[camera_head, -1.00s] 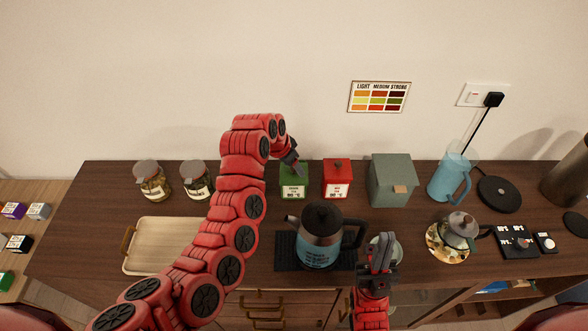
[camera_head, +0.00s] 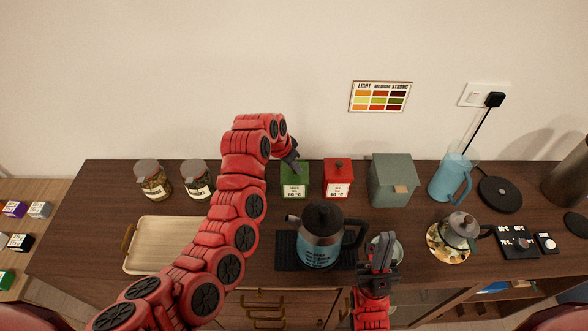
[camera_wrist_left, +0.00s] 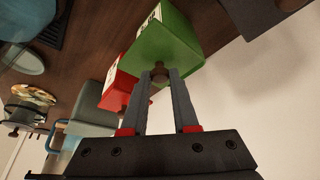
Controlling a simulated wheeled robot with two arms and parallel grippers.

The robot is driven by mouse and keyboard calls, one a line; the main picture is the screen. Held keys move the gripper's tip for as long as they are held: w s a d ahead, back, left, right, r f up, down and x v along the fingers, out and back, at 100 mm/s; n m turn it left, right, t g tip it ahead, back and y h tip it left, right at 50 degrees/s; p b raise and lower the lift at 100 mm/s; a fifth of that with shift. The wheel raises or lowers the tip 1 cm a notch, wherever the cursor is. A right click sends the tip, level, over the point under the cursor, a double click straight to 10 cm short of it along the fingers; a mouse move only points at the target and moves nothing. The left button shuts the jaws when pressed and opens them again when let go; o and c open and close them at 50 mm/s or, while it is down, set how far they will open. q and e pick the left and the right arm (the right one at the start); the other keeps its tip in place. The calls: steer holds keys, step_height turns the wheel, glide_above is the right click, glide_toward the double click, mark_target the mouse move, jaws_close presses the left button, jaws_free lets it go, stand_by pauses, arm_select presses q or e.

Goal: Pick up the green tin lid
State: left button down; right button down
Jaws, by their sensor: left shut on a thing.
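The green tin (camera_head: 294,187) stands on the counter left of the red tin, with a white label on its front. Its green lid (camera_wrist_left: 165,47) fills the upper middle of the left wrist view, with a small round knob on top. My left gripper (camera_head: 293,165) is at the lid from above; in the left wrist view its fingers (camera_wrist_left: 160,75) are shut on the lid's knob. The lid appears seated on the tin; I see no gap. My right gripper (camera_head: 381,245) is over a small pale round dish at the counter's front, its fingers close together.
The red tin (camera_head: 338,181) is close to the right, then a grey-green box (camera_head: 392,181). Two glass jars (camera_head: 153,181) stand left. A kettle (camera_head: 321,238) sits on a dark mat in front. A wooden tray (camera_head: 165,262) lies front left.

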arm_select(q)
steer(key=shift+w+r+b, duration=0.1)
steer(key=shift+r+b, duration=0.3)
steer(key=shift+r, duration=0.05)
step_height(320, 180, up, 6)
steer(key=w+p, duration=0.1)
steer(key=p, duration=0.2)
steer(key=shift+w, duration=0.35)
step_height(320, 180, down, 6)
steer(key=b, duration=0.5)
steer(key=shift+f+b, duration=0.15)
steer(key=shift+b, duration=0.15)
steer(key=shift+f+b, duration=0.25)
steer(key=shift+b, duration=1.5)
stand_by(2.2)
